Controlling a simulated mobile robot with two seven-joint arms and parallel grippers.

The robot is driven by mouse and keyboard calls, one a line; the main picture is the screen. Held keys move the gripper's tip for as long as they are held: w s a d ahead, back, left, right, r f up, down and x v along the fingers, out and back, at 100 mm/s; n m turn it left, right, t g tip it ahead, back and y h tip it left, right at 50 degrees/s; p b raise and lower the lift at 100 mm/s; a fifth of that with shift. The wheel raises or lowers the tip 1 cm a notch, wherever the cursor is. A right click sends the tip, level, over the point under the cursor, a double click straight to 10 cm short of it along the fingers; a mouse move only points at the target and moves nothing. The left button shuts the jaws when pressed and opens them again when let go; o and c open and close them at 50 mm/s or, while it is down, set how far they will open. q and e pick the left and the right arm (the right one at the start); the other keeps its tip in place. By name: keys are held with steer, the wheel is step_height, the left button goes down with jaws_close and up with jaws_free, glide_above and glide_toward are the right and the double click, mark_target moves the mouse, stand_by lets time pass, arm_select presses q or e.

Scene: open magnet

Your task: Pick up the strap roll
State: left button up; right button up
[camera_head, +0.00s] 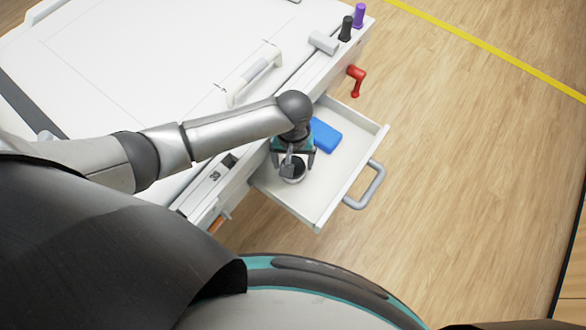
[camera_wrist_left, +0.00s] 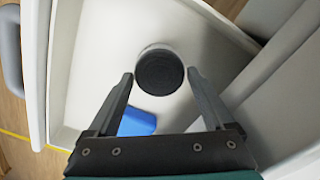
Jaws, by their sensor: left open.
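The strap roll (camera_head: 293,169) is a black round roll with a pale side, lying in the open white drawer (camera_head: 336,190). In the left wrist view the roll (camera_wrist_left: 160,70) shows its dark round face, with the fingertips on either side of it. My left gripper (camera_head: 292,162) is over the drawer, pointing down at the roll, and partly hides it in the head view. In the left wrist view the left gripper (camera_wrist_left: 160,76) is open. I cannot tell whether a finger touches the roll. My right gripper is not in view.
A blue block (camera_head: 326,134) lies in the drawer beside the roll. The drawer has a grey handle (camera_head: 372,186) at its front. The wooden floor to the right is clear.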

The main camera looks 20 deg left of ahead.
arm_select(q)
steer(key=shift+f, duration=0.9)
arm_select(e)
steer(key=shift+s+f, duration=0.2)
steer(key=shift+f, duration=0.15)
arm_select(q)
steer(key=shift+c, duration=0.2)
steer(key=shift+c, duration=0.8)
steer(key=c, duration=0.8)
steer(key=shift+c, duration=0.2)
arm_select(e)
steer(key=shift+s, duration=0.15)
arm_select(q)
steer(key=shift+r, duration=0.15)
